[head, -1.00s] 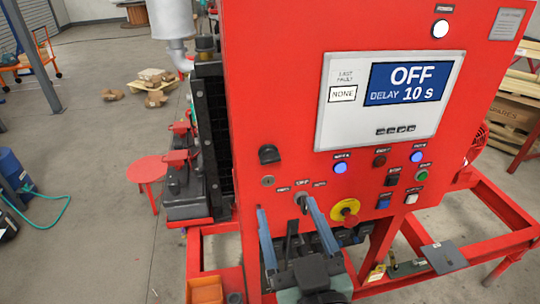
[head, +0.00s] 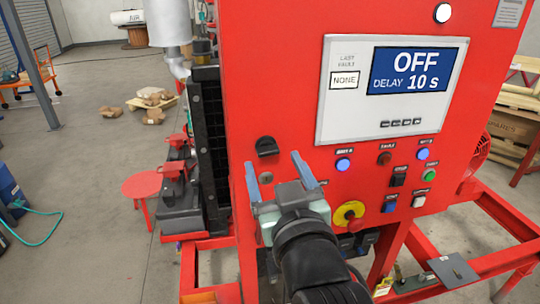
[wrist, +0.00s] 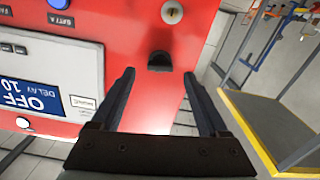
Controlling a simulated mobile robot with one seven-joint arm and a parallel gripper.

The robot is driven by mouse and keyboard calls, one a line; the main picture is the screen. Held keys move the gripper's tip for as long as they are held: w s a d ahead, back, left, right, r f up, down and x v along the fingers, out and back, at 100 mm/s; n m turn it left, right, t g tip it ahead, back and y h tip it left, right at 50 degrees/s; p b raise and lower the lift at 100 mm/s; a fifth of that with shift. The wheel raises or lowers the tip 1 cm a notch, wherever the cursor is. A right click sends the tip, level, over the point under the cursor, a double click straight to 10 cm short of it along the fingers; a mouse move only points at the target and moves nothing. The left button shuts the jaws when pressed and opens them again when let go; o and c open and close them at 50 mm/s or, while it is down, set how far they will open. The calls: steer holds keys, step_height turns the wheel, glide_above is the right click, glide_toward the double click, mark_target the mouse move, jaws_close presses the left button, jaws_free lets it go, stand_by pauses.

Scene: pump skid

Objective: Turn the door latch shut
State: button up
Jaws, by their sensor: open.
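The door latch (head: 267,147) is a small black knob on the left side of the red panel door. In the wrist view the latch (wrist: 159,61) shows just beyond the fingertips, roughly midway between them. My gripper (head: 275,171) is open, with its two blue-grey fingers spread toward the panel just below the latch in the head view. The gripper (wrist: 160,78) also shows open in the wrist view, with nothing between its fingers. I cannot tell the exact gap between fingertips and latch. A keyhole (wrist: 172,12) sits near the latch.
The panel carries a display (head: 390,90), several coloured buttons and a yellow-and-red emergency stop (head: 349,213) right of my gripper. A black radiator (head: 207,150) stands left of the panel. Open floor (head: 85,150) lies farther left.

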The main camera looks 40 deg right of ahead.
mark_target(269, 154)
steer(key=shift+p+x, duration=0.4)
steer(key=shift+x, duration=1.5)
jaws_close()
